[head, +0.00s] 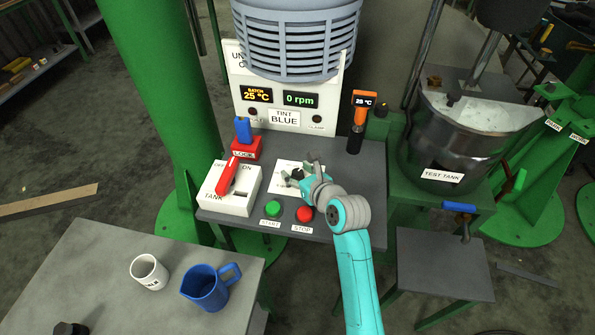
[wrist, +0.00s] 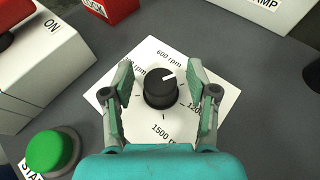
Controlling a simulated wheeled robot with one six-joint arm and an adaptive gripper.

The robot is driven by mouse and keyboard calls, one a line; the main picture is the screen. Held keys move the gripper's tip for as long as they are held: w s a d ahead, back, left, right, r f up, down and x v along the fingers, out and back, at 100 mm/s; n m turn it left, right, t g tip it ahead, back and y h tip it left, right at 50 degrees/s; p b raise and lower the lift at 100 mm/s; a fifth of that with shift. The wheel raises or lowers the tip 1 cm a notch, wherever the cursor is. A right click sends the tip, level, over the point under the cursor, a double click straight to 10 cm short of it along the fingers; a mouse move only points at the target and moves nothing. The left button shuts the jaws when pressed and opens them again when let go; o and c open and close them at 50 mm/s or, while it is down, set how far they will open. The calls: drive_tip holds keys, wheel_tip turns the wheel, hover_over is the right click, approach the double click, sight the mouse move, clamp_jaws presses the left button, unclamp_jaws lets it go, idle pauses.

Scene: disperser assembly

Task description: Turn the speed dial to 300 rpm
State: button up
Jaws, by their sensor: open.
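The speed dial (wrist: 160,88) is a round black knob with a white pointer line, on a tilted white scale plate (wrist: 150,50). In the wrist view its pointer aims up and right, to the right of the "600 rpm" label. "1500 rpm" shows below and part of "1200" at right; another label at left is mostly covered by a finger. My gripper (wrist: 160,84) is open, one finger on each side of the knob, with gaps visible. In the head view my gripper (head: 299,178) hides most of the dial. The speed display (head: 300,99) reads 0 rpm.
The green START button (head: 272,208) and red STOP button (head: 304,214) sit just in front of the dial. Left are a white tank switch box (head: 238,203) with a red handle and a red lock block (head: 246,149). A thermometer (head: 359,115) stands behind, right.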

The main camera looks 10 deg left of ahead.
clamp_jaws()
drive_tip(key=shift+w+n+y, duration=0.1)
drive_tip(key=shift+n+y, duration=0.2)
drive_tip(key=shift+y, duration=0.1)
drive_tip(key=shift+n+g+y, duration=0.7)
drive_tip(key=shift+n+g, duration=0.2)
drive_tip(key=n+g+y, duration=0.2)
drive_tip(key=n+g, duration=0.2)
drive_tip(key=shift+w+r+n+g, duration=0.1)
drive_tip(key=shift+n+g, duration=0.2)
drive_tip(key=shift+g, duration=0.1)
drive_tip(key=n+g, duration=0.4)
drive_tip(key=g, duration=0.1)
drive_tip(key=shift+y, duration=0.4)
drive_tip(key=shift+n+g+h, duration=0.4)
drive_tip(key=shift+n+g, duration=1.5)
drive_tip(key=shift+g, duration=0.2)
drive_tip(key=shift+n+h, duration=0.3)
